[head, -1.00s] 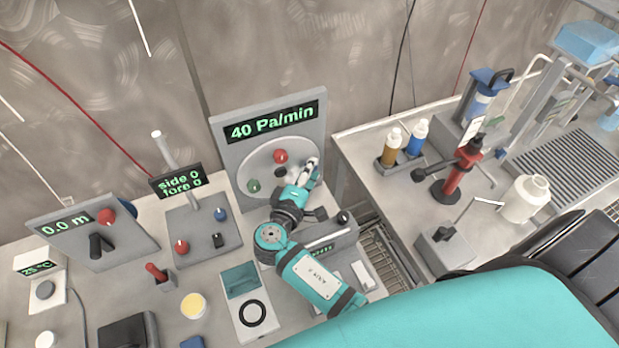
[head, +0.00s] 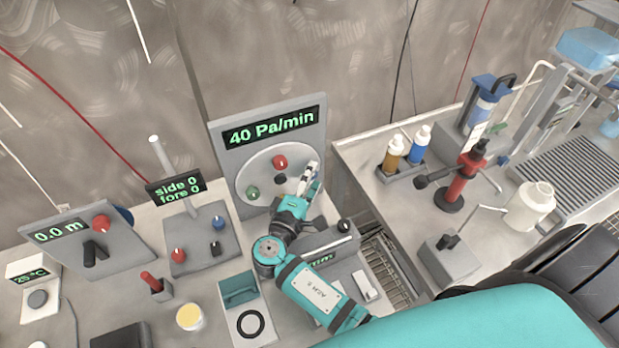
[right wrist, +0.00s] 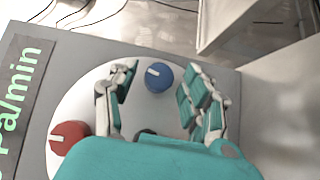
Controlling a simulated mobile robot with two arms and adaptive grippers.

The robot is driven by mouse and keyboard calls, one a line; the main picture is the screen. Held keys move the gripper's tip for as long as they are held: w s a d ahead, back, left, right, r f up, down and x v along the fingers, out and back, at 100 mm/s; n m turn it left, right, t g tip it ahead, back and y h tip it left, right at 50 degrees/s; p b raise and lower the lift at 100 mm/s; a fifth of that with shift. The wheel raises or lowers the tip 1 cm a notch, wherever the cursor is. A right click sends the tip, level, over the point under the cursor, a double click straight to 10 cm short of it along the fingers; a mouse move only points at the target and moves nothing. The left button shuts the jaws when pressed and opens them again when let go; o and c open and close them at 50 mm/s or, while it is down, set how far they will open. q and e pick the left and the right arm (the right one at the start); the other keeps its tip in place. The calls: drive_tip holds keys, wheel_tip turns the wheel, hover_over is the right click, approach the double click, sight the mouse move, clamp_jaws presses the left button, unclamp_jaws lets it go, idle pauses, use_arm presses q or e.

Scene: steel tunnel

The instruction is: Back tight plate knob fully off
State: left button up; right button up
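A grey upright panel with a "40 Pa/min" display carries a pale round plate (head: 262,160). On the plate are a red knob (head: 279,162), a green knob (head: 252,192) and a dark hub (head: 280,180). A blue knob (right wrist: 159,77) with a white mark shows in the right wrist view; my gripper hides it in the head view. My right gripper (head: 313,172) is at the plate's right side. In the right wrist view its fingers (right wrist: 160,84) are spread, one each side of the blue knob, with gaps. Its depth relative to the knob is unclear. My left gripper is out of view.
Left of the panel stand a "side 0 fore 0" box (head: 205,242) with a post and a "0.0 m" box (head: 88,240). A grey unit (head: 325,243) sits below the plate. Right, a bench holds bottles (head: 393,153) and a red stand (head: 463,180).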

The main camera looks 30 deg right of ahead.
drive_tip(key=v, duration=0.7)
drive_tip(key=shift+a, duration=0.15)
idle(0.4)
